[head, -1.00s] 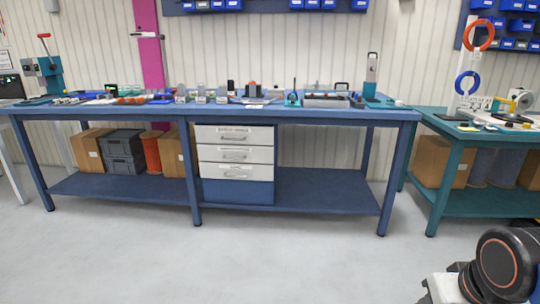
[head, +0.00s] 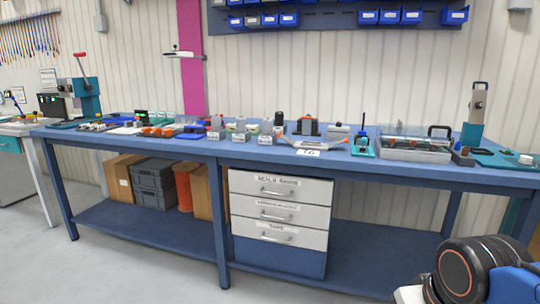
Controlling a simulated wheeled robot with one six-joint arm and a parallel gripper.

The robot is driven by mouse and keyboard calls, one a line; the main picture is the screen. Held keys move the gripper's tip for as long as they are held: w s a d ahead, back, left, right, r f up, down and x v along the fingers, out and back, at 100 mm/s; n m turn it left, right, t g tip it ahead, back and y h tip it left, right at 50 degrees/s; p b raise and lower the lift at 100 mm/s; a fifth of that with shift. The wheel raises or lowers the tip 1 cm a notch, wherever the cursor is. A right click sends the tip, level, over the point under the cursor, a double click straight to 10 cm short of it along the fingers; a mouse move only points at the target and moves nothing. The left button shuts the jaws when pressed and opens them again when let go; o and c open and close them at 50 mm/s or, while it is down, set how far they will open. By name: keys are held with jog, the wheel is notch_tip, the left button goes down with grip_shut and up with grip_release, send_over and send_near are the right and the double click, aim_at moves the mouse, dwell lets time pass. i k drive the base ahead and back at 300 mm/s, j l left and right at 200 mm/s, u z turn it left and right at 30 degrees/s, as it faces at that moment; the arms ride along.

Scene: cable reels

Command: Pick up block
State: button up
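I cannot tell which item is the block. Several small grey block-like pieces (head: 240,134) stand in a row near the middle of the long blue workbench (head: 190,147). A dark and orange piece (head: 307,126) sits to their right, and low orange pieces (head: 160,131) lie to their left. All are small and far off. My gripper is not in view; only a dark, rounded part of my arm shows at the lower right, well in front of the bench.
A white drawer unit (head: 279,212) and grey crates (head: 153,182) stand under the bench. A clear-lidded case (head: 413,146) and a teal press (head: 475,118) are at its right, another press (head: 75,98) at its left. Grey floor (head: 130,265) before the bench is clear.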

aim_at(254, 128)
jog(key=i+j+u, duration=0.2)
jog(key=i, duration=0.2)
jog(key=i+u, duration=0.15)
jog(key=i, duration=0.3)
jog(key=k+l, duration=0.1)
jog(key=i+z, duration=0.2)
jog(key=i, duration=0.1)
